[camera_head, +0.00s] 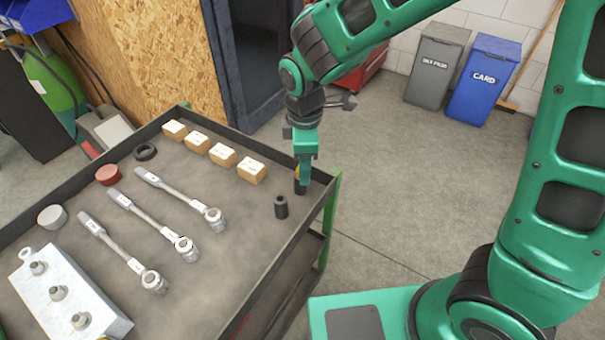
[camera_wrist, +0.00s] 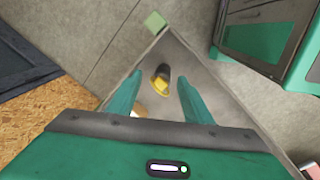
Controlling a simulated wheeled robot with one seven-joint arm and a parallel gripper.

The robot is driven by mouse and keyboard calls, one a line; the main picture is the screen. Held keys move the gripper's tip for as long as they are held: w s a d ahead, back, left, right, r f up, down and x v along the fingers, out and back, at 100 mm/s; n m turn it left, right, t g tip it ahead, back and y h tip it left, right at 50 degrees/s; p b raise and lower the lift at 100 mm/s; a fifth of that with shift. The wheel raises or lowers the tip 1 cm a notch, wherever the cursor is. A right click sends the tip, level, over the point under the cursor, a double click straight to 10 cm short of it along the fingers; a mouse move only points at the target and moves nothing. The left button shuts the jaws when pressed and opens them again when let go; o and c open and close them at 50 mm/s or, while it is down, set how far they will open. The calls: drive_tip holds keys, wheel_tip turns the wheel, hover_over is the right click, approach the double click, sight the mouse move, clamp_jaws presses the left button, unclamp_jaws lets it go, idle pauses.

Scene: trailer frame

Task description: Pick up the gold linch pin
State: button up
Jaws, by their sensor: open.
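The gold linch pin (camera_wrist: 160,84) shows in the wrist view as a small yellow piece at a dark cylinder (camera_wrist: 165,71) near the tray's corner. In the head view only a sliver of yellow (camera_head: 297,170) shows beside my fingers, above a dark cylinder (camera_head: 300,188). My gripper (camera_head: 304,181) points down over that corner. In the wrist view my gripper (camera_wrist: 160,77) is open, with one green finger on each side of the pin. The pin appears between the fingers, but I cannot tell whether they touch it or how far below them it lies.
A second dark cylinder (camera_head: 281,207) stands close by on the tray-topped bench, whose raised rim (camera_head: 318,205) runs near my gripper. Several small boxes (camera_head: 223,155) and three torque wrenches (camera_head: 152,227) lie to the left. Two bins (camera_head: 485,75) stand on the floor behind.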

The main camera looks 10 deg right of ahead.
drive_tip(key=c, duration=1)
drive_tip(key=shift+r, duration=0.1)
wheel_tip(320, 180, up, 10)
drive_tip(key=shift+f, duration=0.1)
idle(0.4)
